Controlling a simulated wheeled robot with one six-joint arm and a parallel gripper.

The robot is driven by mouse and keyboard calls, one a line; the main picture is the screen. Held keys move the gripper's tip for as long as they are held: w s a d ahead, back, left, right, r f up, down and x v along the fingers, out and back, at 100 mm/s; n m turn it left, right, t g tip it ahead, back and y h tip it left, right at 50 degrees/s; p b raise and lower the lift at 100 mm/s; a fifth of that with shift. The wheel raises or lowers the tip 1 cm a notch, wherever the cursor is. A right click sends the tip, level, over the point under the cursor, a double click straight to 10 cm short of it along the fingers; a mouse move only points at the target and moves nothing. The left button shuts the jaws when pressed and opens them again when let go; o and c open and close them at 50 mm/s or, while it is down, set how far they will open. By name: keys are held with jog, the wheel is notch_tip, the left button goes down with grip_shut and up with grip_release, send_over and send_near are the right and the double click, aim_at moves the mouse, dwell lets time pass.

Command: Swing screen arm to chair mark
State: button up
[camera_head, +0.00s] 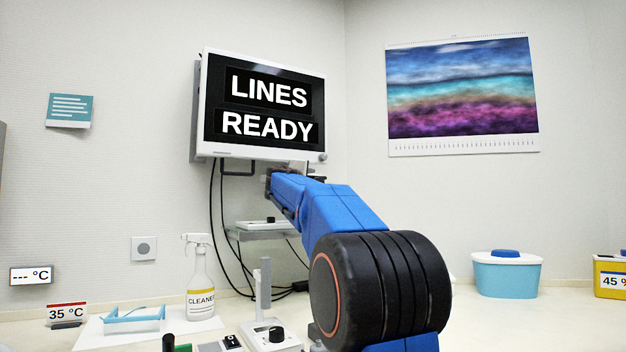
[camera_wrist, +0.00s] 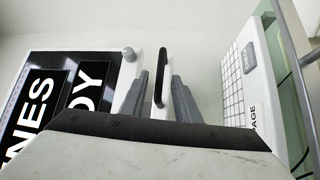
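The screen (camera_head: 262,128), black with a white frame and the words LINES READY, hangs near the wall corner in the head view. It also shows at the left of the wrist view (camera_wrist: 48,75). The arm that bears it is mostly hidden, and I see no chair mark. My gripper (camera_wrist: 160,82) is beside the screen's lower right edge. Its two grey fingers stand on either side of a thin white bar with a black edge (camera_wrist: 161,72). Narrow gaps show between bar and fingers. In the head view, my own arm hides most of this spot.
A shelf (camera_head: 258,234) with a white device is below the screen, and black cables hang beside it. A white gridded panel marked PAGE (camera_wrist: 242,95) is right of my fingers. A spray bottle (camera_head: 199,285) and a blue tub (camera_head: 507,276) stand on the counter.

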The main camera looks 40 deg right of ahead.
jog(key=shift+x, duration=2.35)
jog(key=shift+c, duration=0.2)
grip_shut()
